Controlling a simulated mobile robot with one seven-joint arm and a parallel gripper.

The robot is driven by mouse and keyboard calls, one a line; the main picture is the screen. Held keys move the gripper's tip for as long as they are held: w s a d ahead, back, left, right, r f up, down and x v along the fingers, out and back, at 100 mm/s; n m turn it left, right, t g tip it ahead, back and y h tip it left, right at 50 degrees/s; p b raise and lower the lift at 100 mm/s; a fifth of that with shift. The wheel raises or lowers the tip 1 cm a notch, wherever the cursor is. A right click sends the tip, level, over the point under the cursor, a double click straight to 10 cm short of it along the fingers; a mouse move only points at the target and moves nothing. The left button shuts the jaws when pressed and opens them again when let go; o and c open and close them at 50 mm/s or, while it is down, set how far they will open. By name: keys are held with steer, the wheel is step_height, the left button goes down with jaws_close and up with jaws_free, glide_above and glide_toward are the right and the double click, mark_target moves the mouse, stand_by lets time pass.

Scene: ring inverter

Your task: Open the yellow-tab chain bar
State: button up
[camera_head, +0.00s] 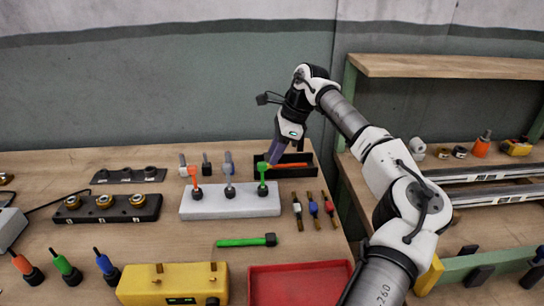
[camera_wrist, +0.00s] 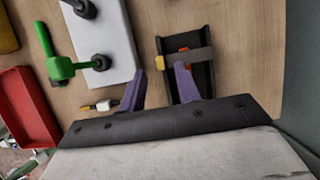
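My gripper (camera_wrist: 160,85) is open, its two purple fingers apart with nothing visible between them. In the head view my gripper (camera_head: 273,153) is low at the left end of a black open-topped tray (camera_head: 312,171). In the wrist view one finger reaches over the tray (camera_wrist: 202,90) and the other is outside it. A greyish bar (camera_wrist: 192,60) crosses the tray, with a small yellow piece (camera_wrist: 183,50) at it. An orange strip (camera_head: 292,165) lies in the tray. I cannot tell for sure which part is the yellow-tab chain bar.
A white block (camera_head: 230,205) with upright coloured handles stands just in front of the tray. Small banded rods (camera_head: 314,208) lie to its right. A green tool (camera_head: 245,241), a red tray (camera_head: 300,268) and a yellow box (camera_head: 170,282) are nearer. A wall stands behind the table.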

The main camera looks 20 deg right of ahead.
steer(key=shift+x, duration=1.25)
jaws_close()
